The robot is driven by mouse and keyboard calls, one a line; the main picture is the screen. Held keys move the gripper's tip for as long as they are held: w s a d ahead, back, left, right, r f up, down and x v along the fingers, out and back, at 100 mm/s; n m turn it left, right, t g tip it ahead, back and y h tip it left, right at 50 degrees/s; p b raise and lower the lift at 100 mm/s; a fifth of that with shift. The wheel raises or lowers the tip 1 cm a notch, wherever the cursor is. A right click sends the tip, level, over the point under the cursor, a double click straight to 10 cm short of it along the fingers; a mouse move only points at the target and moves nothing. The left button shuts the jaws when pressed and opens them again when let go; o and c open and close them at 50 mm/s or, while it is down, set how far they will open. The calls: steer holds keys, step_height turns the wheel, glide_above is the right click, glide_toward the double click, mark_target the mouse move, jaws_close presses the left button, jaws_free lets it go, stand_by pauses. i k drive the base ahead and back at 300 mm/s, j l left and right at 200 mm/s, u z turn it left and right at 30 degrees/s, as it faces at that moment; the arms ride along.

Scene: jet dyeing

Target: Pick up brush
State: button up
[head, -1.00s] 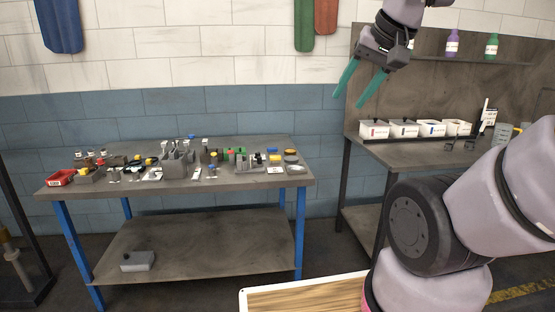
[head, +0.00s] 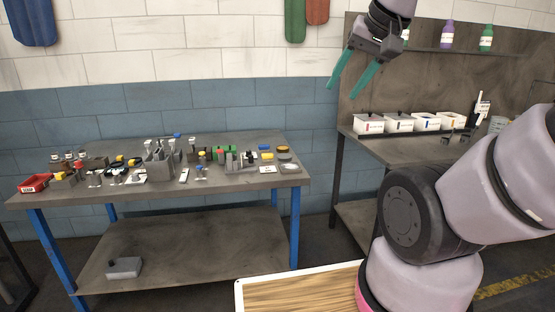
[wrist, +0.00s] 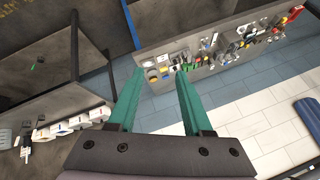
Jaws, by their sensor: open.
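My gripper (head: 352,82) is open and empty, with two teal fingers. It is raised high in front of the wall, above and to the right of the cluttered workbench. In the wrist view my gripper (wrist: 160,72) points down toward the bench edge, and nothing is between its fingers. I cannot single out the brush with certainty among the small items on the workbench (head: 235,180). A grey holder (head: 160,170) on that bench has several light-topped upright tools in it, too small to identify.
A red bin (head: 34,183) sits at the workbench's left end. A grey box (head: 124,267) lies on its lower shelf. A second bench at right carries several white containers (head: 369,123), with bottles (head: 447,35) on a shelf above. A wooden board (head: 300,292) is in the foreground.

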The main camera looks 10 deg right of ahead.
mark_target(265, 148)
steer(key=i, duration=1.95)
